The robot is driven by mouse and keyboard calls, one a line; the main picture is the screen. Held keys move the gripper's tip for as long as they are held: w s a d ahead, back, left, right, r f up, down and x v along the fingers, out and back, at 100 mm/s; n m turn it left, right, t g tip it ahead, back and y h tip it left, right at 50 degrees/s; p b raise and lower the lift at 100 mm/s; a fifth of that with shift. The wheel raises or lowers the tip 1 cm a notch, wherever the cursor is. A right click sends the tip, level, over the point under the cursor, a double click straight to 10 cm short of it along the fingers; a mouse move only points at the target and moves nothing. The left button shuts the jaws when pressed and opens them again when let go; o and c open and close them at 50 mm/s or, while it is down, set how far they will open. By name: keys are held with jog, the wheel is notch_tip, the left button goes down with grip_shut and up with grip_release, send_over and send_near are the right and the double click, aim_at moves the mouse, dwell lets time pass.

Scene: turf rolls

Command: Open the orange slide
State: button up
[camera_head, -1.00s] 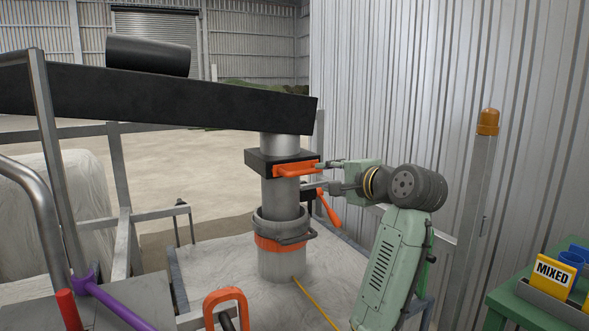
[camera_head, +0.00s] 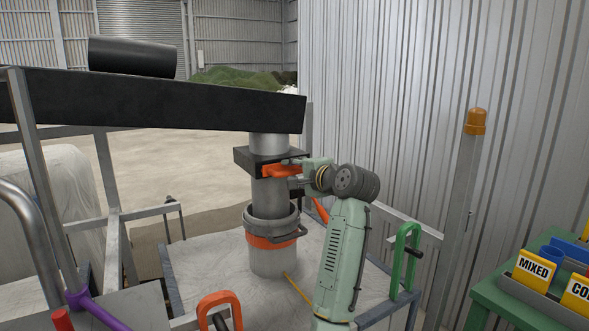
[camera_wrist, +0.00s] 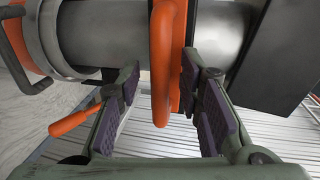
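The orange slide (camera_head: 280,171) sits in a black block (camera_head: 243,160) around the grey vertical pipe, under the dark chute. Its handle sticks out of the block to the right, partly hidden by my gripper. In the wrist view the orange slide (camera_wrist: 166,60) shows as a rounded loop in front of the pipe, beside a black plate. My gripper (camera_head: 296,168) is at the handle. In the wrist view my gripper (camera_wrist: 163,112) is open, with one purple-padded finger on each side of the slide and gaps visible. The right finger is nearer to it.
An orange lever (camera_head: 320,210) hangs right of the pipe, near my arm; it also shows in the wrist view (camera_wrist: 75,120). A clamp ring (camera_head: 270,222) circles the pipe lower down. A corrugated wall (camera_head: 400,110) and a green table with labelled bins (camera_head: 535,265) stand right.

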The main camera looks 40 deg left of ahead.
jog(key=shift+c, duration=0.6)
grip_shut()
dwell(0.4)
